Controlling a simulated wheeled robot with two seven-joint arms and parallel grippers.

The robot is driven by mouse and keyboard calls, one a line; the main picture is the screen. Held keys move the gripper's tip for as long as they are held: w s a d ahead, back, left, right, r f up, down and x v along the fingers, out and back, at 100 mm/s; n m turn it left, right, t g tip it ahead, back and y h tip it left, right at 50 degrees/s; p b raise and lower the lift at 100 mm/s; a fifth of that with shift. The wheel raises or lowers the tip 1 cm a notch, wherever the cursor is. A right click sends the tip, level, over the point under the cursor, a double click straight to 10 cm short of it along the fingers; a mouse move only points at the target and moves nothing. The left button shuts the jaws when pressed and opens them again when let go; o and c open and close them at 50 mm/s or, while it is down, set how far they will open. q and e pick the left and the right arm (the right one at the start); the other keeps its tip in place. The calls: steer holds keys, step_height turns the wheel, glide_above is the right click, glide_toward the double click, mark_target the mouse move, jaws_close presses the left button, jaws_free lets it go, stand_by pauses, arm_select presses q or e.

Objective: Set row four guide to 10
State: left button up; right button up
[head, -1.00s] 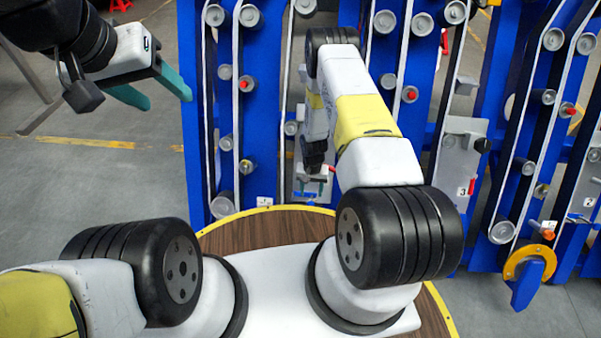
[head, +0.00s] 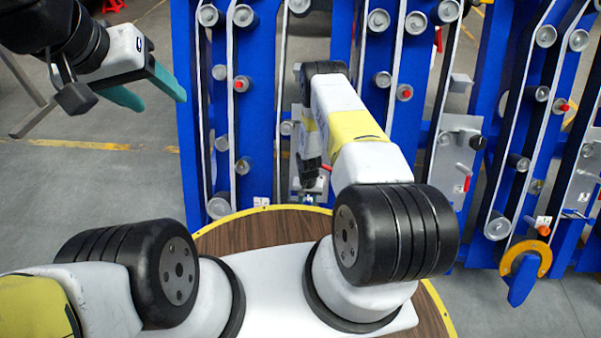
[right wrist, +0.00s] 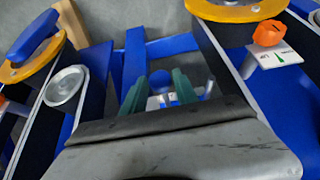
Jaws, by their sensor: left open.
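My left gripper (head: 153,92) hangs open and empty at the upper left, clear of the machine. My right arm reaches toward the blue rows, and its gripper (head: 310,188) is small and partly hidden in the head view. In the right wrist view its two teal fingers (right wrist: 161,90) stand apart. A blue round knob (right wrist: 161,81) shows between them, with pale parts behind; I cannot tell whether they touch it. An orange knob (right wrist: 269,33) sits above a white plate (right wrist: 272,55) with a green mark. I cannot tell which part is the row four guide.
Tall blue row frames (head: 262,110) with belts and rollers stand across the front. A blue lever (head: 522,283) on a yellow ring (head: 538,250) juts out at the lower right, below another orange knob (head: 543,231). Open floor (head: 90,180) lies at the left.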

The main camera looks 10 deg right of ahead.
jaws_close()
stand_by(1.1)
